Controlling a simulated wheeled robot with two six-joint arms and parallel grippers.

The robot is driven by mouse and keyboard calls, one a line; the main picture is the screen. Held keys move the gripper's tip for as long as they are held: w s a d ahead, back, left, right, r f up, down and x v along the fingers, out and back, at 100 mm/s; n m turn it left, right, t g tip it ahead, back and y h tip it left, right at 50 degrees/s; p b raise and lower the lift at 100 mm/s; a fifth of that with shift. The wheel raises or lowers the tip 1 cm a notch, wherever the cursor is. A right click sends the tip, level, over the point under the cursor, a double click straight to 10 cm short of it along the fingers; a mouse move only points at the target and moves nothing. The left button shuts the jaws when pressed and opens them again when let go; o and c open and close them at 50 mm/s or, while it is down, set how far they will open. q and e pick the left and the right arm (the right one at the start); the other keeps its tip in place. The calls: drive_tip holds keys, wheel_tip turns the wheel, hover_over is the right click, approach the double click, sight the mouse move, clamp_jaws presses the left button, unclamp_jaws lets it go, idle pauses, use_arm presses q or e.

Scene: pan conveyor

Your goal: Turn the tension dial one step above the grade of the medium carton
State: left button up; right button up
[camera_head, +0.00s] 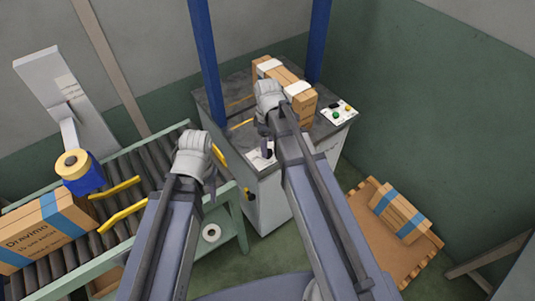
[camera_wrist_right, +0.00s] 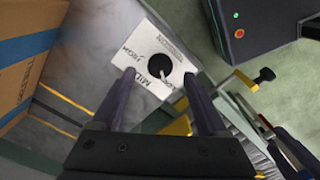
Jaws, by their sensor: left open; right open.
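The tension dial is a black round knob (camera_wrist_right: 160,66) with a pale pointer mark, on a white plate (camera_wrist_right: 141,50) printed with words that I can only partly read. In the head view the plate (camera_head: 262,158) lies on the near corner of the machine top. My right gripper (camera_wrist_right: 159,75) is open, its two fingers on either side of the knob in the wrist view; contact cannot be told. My left gripper (camera_head: 211,183) is open and empty near the conveyor's end. Cartons lie on the conveyor (camera_head: 45,232), machine (camera_head: 301,104) and pallet (camera_head: 401,213); I cannot tell which is medium.
The machine (camera_head: 330,118) has blue posts and a button panel (camera_head: 339,112). The roller conveyor (camera_head: 140,161) has yellow guides (camera_head: 122,216) and a tape dispenser (camera_head: 74,165). A wooden pallet (camera_head: 375,236) stands on the floor at right.

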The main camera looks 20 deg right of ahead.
wheel_tip(320, 180, down, 3)
drive_tip(key=shift+f+b, duration=0.2)
drive_tip(key=shift+b, duration=0.95)
use_arm(q)
wheel_tip(320, 180, down, 3)
drive_tip(key=shift+f, duration=0.15)
use_arm(e)
clamp_jaws()
